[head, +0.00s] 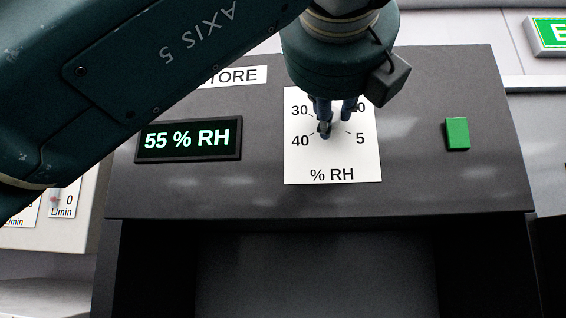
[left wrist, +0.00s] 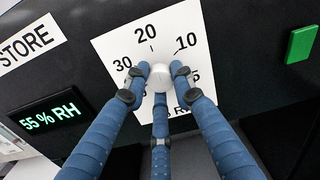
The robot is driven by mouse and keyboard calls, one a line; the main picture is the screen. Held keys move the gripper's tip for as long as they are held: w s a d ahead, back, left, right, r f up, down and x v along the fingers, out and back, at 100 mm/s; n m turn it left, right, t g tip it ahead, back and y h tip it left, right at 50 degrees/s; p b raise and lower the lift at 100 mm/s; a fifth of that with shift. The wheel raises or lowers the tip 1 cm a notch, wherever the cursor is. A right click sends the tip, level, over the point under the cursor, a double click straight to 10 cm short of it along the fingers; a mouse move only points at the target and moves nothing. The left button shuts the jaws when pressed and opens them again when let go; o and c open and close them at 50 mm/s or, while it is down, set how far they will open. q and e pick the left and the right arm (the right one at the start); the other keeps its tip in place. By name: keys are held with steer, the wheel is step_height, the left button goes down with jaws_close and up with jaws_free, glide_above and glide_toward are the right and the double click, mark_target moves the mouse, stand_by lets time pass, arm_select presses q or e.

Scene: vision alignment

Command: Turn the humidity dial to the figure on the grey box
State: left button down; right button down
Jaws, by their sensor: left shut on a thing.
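The humidity dial is a round pale knob (left wrist: 160,75) on a white scale plate (head: 300,160) marked "% RH". The left wrist view shows 30, 20 and 10 around the knob; the head view also shows 40 at lower left and 5 at lower right. My left gripper (head: 327,128) has its blue fingers closed around the knob, also in the left wrist view (left wrist: 159,82). The fingers hide most of the knob in the head view. I cannot make out a pointer mark. A display (head: 188,139) left of the plate reads 55 % RH. My right gripper is not in view.
The plate and display sit on a dark grey cabinet front (head: 420,150), with a green block (head: 457,134) at its right. A sign ending "TORE" (head: 240,76) is partly behind my left arm. L/min gauges (head: 65,200) show at far left.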

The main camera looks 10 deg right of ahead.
arm_select(q)
steer(key=shift+d+f, duration=0.15)
steer(key=shift+f, duration=0.25)
steer(key=c, duration=1.5)
jaws_free()
steer(key=shift+o, duration=0.2)
steer(key=shift+r, duration=0.15)
steer(key=shift+s+r, duration=0.1)
steer(key=v, duration=1.2)
